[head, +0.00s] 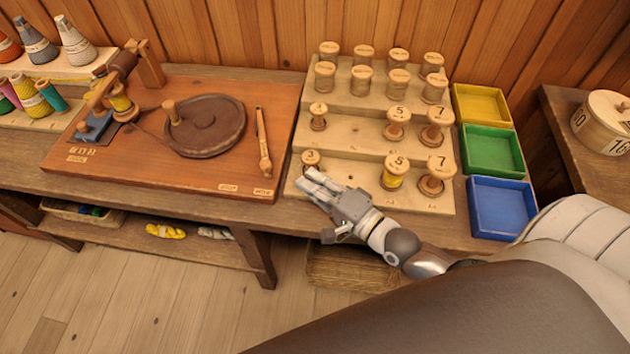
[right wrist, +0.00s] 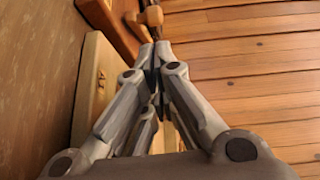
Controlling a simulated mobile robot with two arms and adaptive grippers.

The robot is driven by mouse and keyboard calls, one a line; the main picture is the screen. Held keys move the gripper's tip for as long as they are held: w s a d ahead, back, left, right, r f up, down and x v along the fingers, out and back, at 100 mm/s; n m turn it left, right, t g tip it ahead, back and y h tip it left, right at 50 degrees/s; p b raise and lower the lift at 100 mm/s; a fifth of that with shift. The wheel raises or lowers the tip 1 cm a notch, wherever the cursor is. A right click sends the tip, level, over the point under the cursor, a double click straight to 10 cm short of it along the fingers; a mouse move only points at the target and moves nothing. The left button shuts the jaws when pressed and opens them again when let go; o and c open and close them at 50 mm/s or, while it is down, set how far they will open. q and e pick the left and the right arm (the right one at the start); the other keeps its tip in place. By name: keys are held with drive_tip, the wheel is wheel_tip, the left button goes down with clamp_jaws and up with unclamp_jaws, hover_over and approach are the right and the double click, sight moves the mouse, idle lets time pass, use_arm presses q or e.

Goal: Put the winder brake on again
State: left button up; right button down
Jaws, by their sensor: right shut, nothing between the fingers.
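The winder board (head: 200,185) is on the bench at the left, with a dark round wheel (head: 205,125) and a spool on its winding head (head: 121,103). A slim wooden lever (head: 263,140), which looks like the brake, lies right of the wheel. Its knobbed near end is by the right one of two small labels at the front edge. My right gripper (head: 308,176) is shut and empty, at the front left corner of the spool rack, right of the lever. In the right wrist view its fingertips (right wrist: 154,52) are just short of an orange-brown wooden knob (right wrist: 151,16). My left gripper is out of view.
The stepped spool rack (head: 335,175) holds several numbered spools; one stands close behind my right fingers. Yellow, green and blue trays (head: 500,207) are right of it. Cones of thread (head: 75,42) stand at the far left.

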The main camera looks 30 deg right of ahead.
drive_tip(key=x, duration=0.5)
drive_tip(key=shift+w, duration=0.3)
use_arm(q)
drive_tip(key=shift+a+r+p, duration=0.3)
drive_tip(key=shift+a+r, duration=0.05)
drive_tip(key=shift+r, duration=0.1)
use_arm(e)
drive_tip(key=shift+x, duration=0.75)
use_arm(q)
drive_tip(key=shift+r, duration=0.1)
use_arm(e)
drive_tip(key=shift+a, duration=0.1)
